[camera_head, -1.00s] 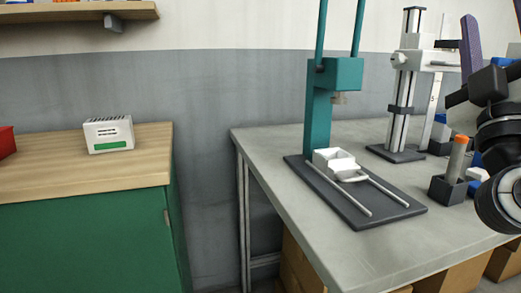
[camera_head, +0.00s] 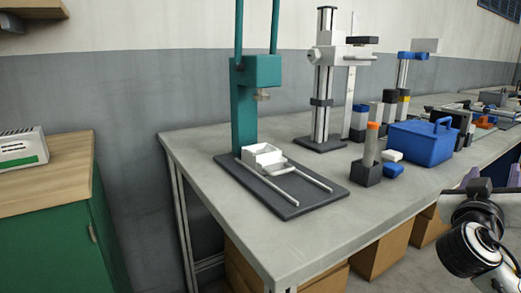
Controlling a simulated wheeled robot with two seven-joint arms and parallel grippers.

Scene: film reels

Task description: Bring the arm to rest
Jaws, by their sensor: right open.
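My right gripper (camera_head: 491,181) is at the right edge, low in the head view. Its purple fingers stand apart with nothing seen between them, so it is open. The dark wrist and round joint of my right arm lie just below it, partly cut off by the frame. The gripper appears in front of the workbench's (camera_head: 330,240) front edge, apart from the things on it. My left gripper is not in view.
A teal press (camera_head: 244,110) with a white tray (camera_head: 264,158) on its dark base stands on the bench. A grey column stand (camera_head: 322,75), an orange-topped post (camera_head: 371,145) and a blue box (camera_head: 422,142) are behind. Cardboard boxes (camera_head: 380,256) sit underneath. A green cabinet (camera_head: 60,245) is left.

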